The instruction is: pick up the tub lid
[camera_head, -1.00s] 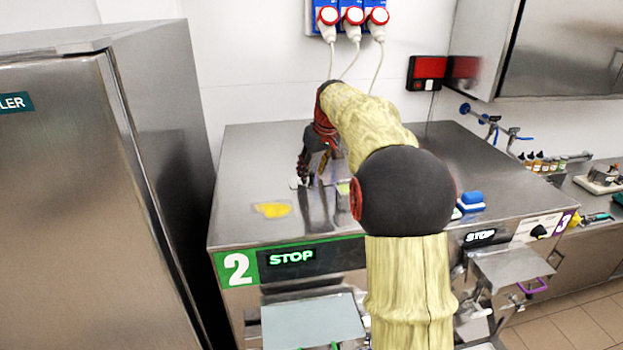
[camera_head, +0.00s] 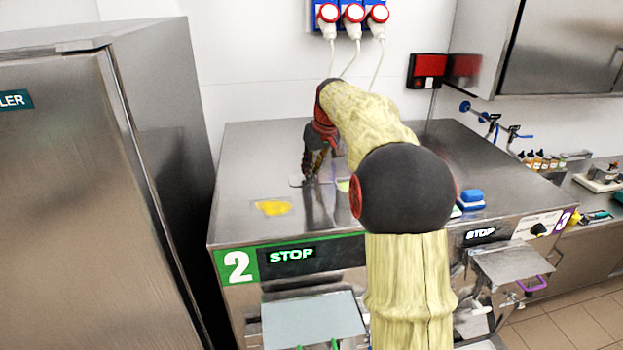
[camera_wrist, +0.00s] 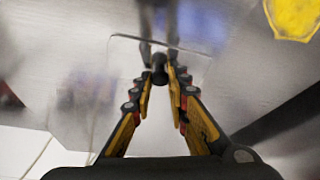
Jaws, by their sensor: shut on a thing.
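The tub lid (camera_wrist: 125,62) looks like a thin, clear, flat sheet with a dark front edge in the wrist view. In the head view, a small pale patch that seems to be the lid (camera_head: 296,181) shows at my fingertips, on or just above the steel top of machine 2. My gripper (camera_wrist: 159,62) is shut on the lid, with its fingertips close together. In the head view my gripper (camera_head: 308,180) points down at the machine top. My arm hides part of the area to its right, and I cannot tell whether the lid touches the steel.
A flat yellow patch (camera_head: 273,208) lies on the steel top (camera_head: 240,190) near the front. A blue item (camera_head: 472,199) sits right of my arm. A tall steel cabinet (camera_head: 75,200) stands close on the left. The machine top's back left is clear.

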